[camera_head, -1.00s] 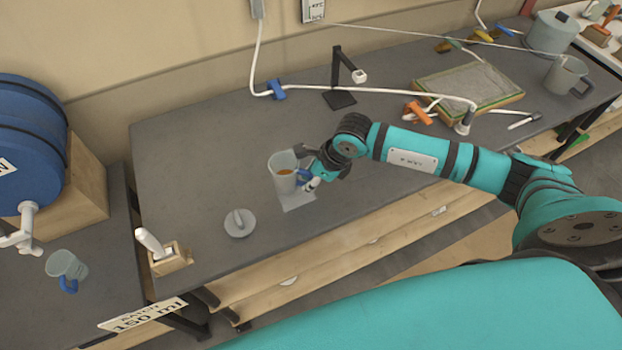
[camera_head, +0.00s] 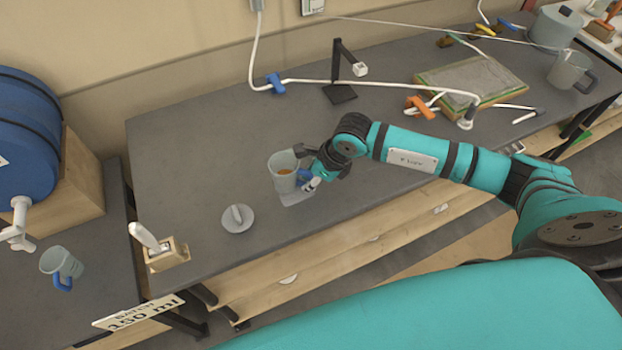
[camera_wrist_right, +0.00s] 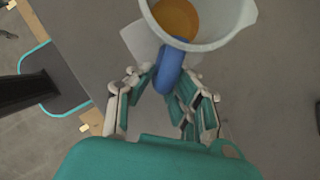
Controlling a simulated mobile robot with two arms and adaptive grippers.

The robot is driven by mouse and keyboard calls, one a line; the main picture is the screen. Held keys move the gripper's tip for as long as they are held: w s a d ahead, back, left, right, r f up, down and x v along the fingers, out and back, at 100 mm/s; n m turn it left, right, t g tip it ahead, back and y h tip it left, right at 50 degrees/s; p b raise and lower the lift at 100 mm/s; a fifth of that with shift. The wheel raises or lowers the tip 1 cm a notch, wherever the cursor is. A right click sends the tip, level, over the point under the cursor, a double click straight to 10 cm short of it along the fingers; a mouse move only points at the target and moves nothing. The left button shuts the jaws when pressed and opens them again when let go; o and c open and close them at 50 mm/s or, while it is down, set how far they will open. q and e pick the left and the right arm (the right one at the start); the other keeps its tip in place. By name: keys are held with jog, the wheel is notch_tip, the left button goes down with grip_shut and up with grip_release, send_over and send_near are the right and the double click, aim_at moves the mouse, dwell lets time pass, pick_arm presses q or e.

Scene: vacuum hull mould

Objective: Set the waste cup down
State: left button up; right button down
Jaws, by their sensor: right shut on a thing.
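The waste cup (camera_head: 283,182), a grey cup with amber liquid in it and a blue handle, is upright near the front edge of the bench. My right gripper (camera_head: 311,181) is shut on its blue handle from the right side. In the right wrist view the cup (camera_wrist_right: 232,22) is at the top, its handle between the fingers of my gripper (camera_wrist_right: 165,92). A pale square pad (camera_head: 298,198) shows partly under and beside the cup. I cannot tell whether the cup's base touches it. My left gripper is not in view.
A grey round lid (camera_head: 238,218) lies left of the cup. A wooden block with a white-handled tool (camera_head: 166,255) is at the bench's left corner. Another blue-handled cup (camera_head: 62,265) is on the left bench. A black stand (camera_head: 340,92) is behind. The bench between is clear.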

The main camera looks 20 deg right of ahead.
jog(key=shift+f, duration=0.15)
dwell(0.4)
jog(key=c, duration=1.2)
grip_release()
jog(key=v, duration=1.2)
